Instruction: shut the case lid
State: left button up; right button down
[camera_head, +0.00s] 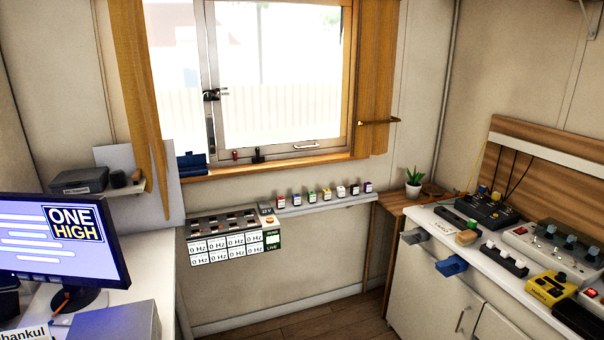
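A small dark blue case-like object (191,164) sits at the left end of the windowsill. Its back part stands upright like a raised lid, but it is too small to tell for sure. A dark grey box (80,181) with a label on its front lies on the left wall shelf, and its top looks flat and closed. I cannot tell which of these is the task's case. Neither of my grippers shows in the head view.
A monitor (62,240) stands on the white desk at left. A narrow shelf (325,200) with several small coloured blocks runs under the window. A white counter (480,250) at right holds electronic devices, and blue and grey pieces stick out from its front. Floor shows between.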

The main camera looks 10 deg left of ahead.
aim_at(190, 160)
jog(key=i+u, duration=0.25)
jog(key=u, duration=0.15)
jog(key=i+l+u, duration=0.1)
jog(key=i+u, duration=0.3)
jog(key=i+l+u, duration=0.1)
jog(key=u, duration=0.3)
jog(key=i+l+u, duration=0.25)
jog(key=u, duration=0.15)
